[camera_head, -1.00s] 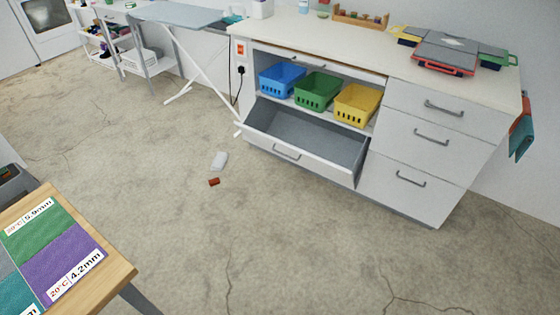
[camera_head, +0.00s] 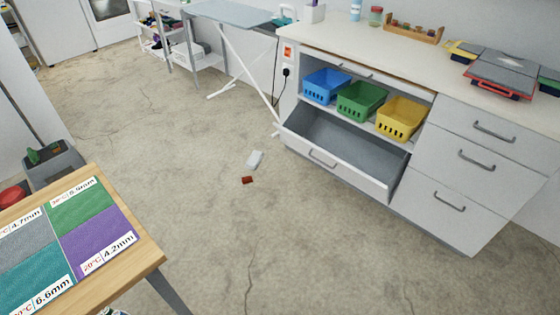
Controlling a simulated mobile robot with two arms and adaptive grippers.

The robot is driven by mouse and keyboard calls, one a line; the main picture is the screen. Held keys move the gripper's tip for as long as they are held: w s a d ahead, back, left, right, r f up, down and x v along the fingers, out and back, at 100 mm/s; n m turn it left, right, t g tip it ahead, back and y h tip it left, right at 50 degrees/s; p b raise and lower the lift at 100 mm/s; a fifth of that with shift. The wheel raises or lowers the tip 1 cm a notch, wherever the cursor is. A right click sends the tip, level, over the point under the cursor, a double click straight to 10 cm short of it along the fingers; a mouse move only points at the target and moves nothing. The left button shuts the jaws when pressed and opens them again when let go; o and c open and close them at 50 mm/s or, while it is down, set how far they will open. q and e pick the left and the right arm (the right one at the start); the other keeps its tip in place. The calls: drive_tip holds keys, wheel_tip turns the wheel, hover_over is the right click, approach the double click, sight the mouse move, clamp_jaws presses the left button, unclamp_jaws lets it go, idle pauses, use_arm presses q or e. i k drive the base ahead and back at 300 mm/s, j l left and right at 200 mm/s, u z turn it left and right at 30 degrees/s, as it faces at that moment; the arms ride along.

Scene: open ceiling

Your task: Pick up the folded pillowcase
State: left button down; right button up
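I cannot make out a folded pillowcase for certain. A small white item (camera_head: 255,159) lies on the floor in front of the open drawer; it is too small to tell whether it is cloth. A small red-brown block (camera_head: 247,180) lies just below it, apart from it. An ironing board (camera_head: 232,13) stands at the back beside the counter, with a white and teal item (camera_head: 284,15), perhaps an iron, at its right end. Neither of my grippers is in view.
An open grey drawer (camera_head: 345,140) juts from the white cabinet, below blue (camera_head: 326,86), green (camera_head: 361,101) and yellow (camera_head: 400,118) baskets. A wooden table (camera_head: 140,262) with coloured labelled patches fills the lower left. A grey bin (camera_head: 55,168) stands behind it.

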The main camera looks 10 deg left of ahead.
sight(256, 158)
drive_tip(key=i+z, duration=0.1)
drive_tip(key=i, duration=0.95)
drive_tip(key=l, duration=0.1)
